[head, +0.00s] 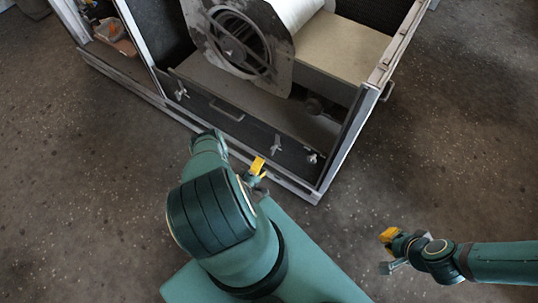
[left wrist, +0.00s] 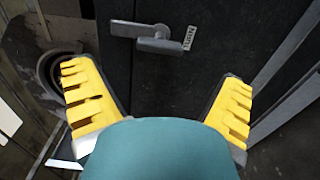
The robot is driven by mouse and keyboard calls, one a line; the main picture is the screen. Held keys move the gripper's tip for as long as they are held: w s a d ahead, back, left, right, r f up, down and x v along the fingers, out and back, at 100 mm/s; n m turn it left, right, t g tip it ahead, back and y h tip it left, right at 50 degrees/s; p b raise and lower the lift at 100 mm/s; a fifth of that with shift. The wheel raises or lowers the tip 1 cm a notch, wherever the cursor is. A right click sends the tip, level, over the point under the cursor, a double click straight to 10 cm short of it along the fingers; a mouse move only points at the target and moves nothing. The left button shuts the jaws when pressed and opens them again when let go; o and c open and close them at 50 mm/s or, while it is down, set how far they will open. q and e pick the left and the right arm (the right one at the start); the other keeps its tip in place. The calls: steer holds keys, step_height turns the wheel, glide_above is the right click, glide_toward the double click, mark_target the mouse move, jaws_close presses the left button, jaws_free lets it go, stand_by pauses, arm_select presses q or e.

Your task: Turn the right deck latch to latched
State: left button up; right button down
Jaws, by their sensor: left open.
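The blower housing's low dark front panel (head: 240,127) carries small grey latches: one (head: 181,90) left of the pull handle (head: 227,111), one (head: 276,145) right of it, and a small fitting (head: 312,158) near the right corner. I cannot tell from their size how the latches are set. My left gripper (head: 257,173) is just in front of the panel, below the latch right of the handle. In the left wrist view, the open yellow-padded fingers (left wrist: 159,103) are empty, with a grey latch lever (left wrist: 158,44) lying roughly sideways beyond them. My right gripper (head: 386,252) looks open and empty over the floor.
A round blower (head: 238,45) with a white drum (head: 296,10) sits inside the housing. The right frame post (head: 350,135) rises beside the panel. A side bay at left holds an orange box (head: 110,30). The floor (head: 450,120) at right is clear.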

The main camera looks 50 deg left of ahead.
arm_select(q)
steer(key=v, duration=0.4)
steer(key=shift+s+d, duration=0.1)
steer(key=shift+s, duration=0.25)
steer(key=w+d+r+m+g+h, duration=0.45)
steer(key=w+d+m+g, duration=0.3)
steer(key=w, duration=0.45)
steer(key=s+d+r+m+g+h, duration=0.2)
steer(key=s+d+r+m+g, duration=0.3)
steer(key=s+d+r, duration=0.35)
steer(key=s+d+r+m+g+h, duration=0.2)
steer(key=s+d+r+m+g, duration=0.3)
steer(key=d+r, duration=0.55)
steer(key=w+d+r+m+t, duration=0.1)
steer(key=w+d+r+t, duration=0.1)
steer(key=w+r, duration=0.2)
steer(key=w, duration=0.3)
steer(key=shift+d+r+m, duration=0.2)
steer(key=shift+d+m, duration=0.05)
steer(key=shift+m, duration=0.1)
